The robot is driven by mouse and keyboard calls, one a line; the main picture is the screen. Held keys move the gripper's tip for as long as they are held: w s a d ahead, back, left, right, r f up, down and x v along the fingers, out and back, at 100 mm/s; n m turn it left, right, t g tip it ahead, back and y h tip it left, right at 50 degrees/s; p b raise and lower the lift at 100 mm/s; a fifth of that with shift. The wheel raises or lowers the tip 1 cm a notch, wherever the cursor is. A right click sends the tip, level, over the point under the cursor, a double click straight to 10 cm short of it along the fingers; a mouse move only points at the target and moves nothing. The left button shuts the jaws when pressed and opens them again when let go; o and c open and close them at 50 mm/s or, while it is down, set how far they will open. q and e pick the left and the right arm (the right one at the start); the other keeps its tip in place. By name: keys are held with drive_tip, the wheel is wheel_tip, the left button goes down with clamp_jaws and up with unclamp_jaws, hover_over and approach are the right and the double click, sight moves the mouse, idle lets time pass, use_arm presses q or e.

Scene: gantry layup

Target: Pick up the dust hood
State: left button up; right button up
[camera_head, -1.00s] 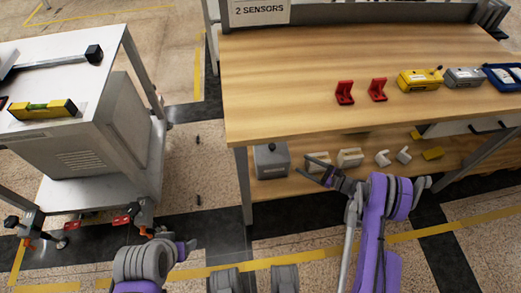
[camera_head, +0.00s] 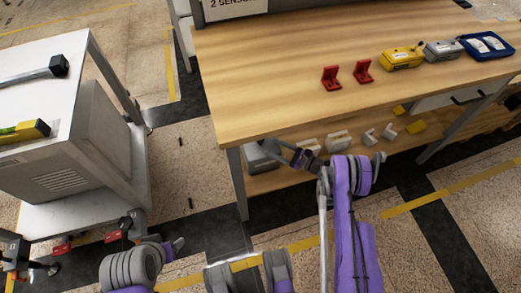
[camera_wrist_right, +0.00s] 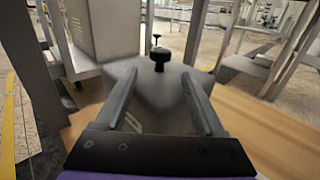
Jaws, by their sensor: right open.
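The dust hood, seemingly the grey box with a black knob (camera_head: 260,161), sits on the lower shelf at the left end of the wooden bench. My right gripper (camera_head: 280,149) reaches in under the bench top and partly covers it. In the right wrist view the open fingers (camera_wrist_right: 166,100) are spread over the grey top of the hood (camera_wrist_right: 160,84), with the black knob (camera_wrist_right: 160,60) beyond the fingertips. Nothing is held. My left gripper (camera_head: 176,246) is low at the left, away from the bench; its jaws are too small to judge.
The bench top edge (camera_head: 300,130) overhangs the lower shelf. A bench leg (camera_head: 237,185) is close left of the hood. A white cart (camera_head: 75,195) stands at the left.

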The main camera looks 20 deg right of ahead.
sight(266, 146)
drive_tip(key=x, duration=0.4)
drive_tip(key=shift+w+a, duration=0.25)
drive_tip(key=shift+w, duration=0.05)
clamp_jaws()
idle(1.1)
